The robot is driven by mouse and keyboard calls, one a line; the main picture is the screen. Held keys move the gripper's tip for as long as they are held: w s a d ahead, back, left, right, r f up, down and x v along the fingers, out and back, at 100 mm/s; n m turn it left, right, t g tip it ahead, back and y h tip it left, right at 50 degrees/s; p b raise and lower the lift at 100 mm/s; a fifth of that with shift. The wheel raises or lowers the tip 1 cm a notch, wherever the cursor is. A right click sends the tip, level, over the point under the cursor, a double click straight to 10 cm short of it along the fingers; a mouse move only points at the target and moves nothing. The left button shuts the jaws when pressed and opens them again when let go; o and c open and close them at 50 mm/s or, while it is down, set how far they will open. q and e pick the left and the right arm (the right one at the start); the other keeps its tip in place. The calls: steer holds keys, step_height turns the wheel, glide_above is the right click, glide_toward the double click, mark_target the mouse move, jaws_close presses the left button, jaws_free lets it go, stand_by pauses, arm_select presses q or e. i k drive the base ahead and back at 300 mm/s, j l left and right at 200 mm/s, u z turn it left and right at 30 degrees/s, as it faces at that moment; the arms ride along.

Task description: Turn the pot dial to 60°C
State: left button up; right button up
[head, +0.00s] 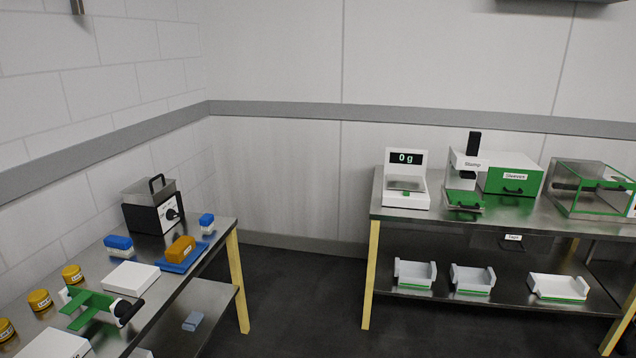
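The pot (148,192) stands at the far end of the left table, near the tiled wall. It is a metal vessel with a black handle over it, set in a dark base with a white front panel. The black dial (172,214) is on that panel. Its marks are too small to read, so I cannot tell its setting. Neither of my grippers shows in the head view.
The left table (222,236) also holds blue blocks (119,242), an orange block on a blue tray (175,265), yellow tins (72,274) and a green device (92,305). A right table (345,222) holds a scale (406,198) and machines. Dark floor (300,300) lies clear between them.

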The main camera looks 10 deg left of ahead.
mark_target(173, 215)
steer(key=i+u, duration=0.3)
steer(key=i+l+u, duration=0.3)
steer(key=i, duration=0.15)
steer(key=i+l+u, duration=0.15)
steer(key=i+u, duration=0.15)
steer(key=i, duration=0.05)
